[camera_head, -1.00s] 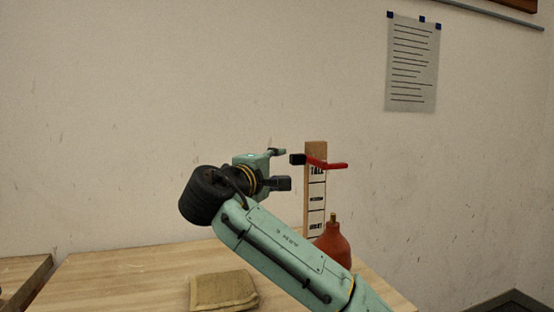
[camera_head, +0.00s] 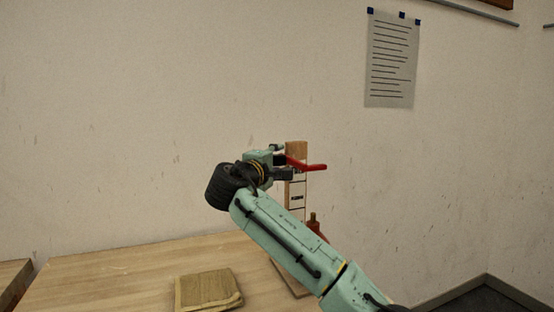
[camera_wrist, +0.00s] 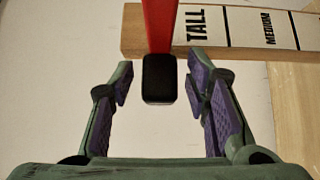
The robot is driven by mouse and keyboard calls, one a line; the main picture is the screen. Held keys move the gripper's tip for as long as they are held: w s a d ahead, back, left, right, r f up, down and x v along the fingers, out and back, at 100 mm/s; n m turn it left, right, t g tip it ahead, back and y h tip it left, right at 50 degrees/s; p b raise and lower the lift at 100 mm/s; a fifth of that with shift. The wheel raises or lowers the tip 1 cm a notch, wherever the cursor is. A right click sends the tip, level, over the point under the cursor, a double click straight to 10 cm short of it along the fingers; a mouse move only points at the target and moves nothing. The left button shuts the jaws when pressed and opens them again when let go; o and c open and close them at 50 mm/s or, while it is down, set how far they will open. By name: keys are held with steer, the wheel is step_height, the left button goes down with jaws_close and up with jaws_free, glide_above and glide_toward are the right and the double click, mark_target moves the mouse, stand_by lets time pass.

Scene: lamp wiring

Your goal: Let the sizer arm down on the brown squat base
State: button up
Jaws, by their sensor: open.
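The sizer arm is a red bar (camera_head: 311,167) on an upright wooden post (camera_head: 297,192). It sits near the top, by the TALL mark seen in the wrist view (camera_wrist: 198,25). My gripper (camera_head: 285,160) is open beside the post. In the wrist view, the arm's black end block (camera_wrist: 160,80) lies between my two open fingers (camera_wrist: 160,85), with a gap on each side. The reddish-brown base (camera_head: 314,226) with a narrow top stands low by the post, under the red bar's height. My arm hides most of it.
A folded tan cloth (camera_head: 207,290) lies on the wooden table (camera_head: 110,278). A sheet of paper (camera_head: 391,60) is pinned to the wall behind. The table left of the cloth is clear.

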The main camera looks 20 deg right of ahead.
steer(key=shift+c, duration=0.4)
jaws_close()
stand_by(0.4)
steer(key=shift+f, duration=0.1)
